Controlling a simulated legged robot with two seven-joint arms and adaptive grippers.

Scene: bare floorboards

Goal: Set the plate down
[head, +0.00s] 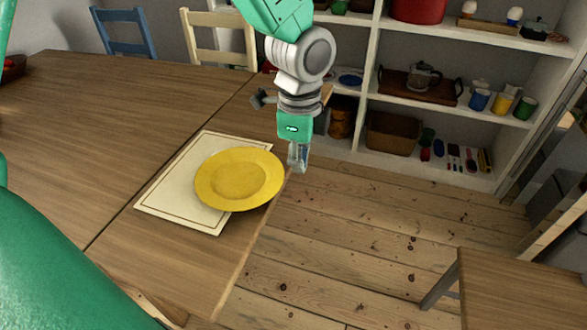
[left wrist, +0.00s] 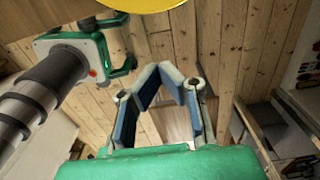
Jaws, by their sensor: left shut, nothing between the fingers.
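The yellow plate (head: 239,179) lies on a cream placemat (head: 172,193) near the right edge of the wooden table. Its right part reaches past the mat. In the left wrist view only a piece of the plate's rim (left wrist: 145,4) shows at the top. My left gripper (head: 298,168) is just right of the plate, by the table edge, pointing down, apart from the plate. Its fingertips (left wrist: 170,72) meet with nothing between them.
The wooden table (head: 120,100) is clear to the left of the mat. Blue (head: 127,32) and cream chairs (head: 222,22) stand behind it. White shelves (head: 455,117) with crockery are at the back right. Open floorboards (head: 355,235) lie right of the table; another wooden surface (head: 525,290) is at lower right.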

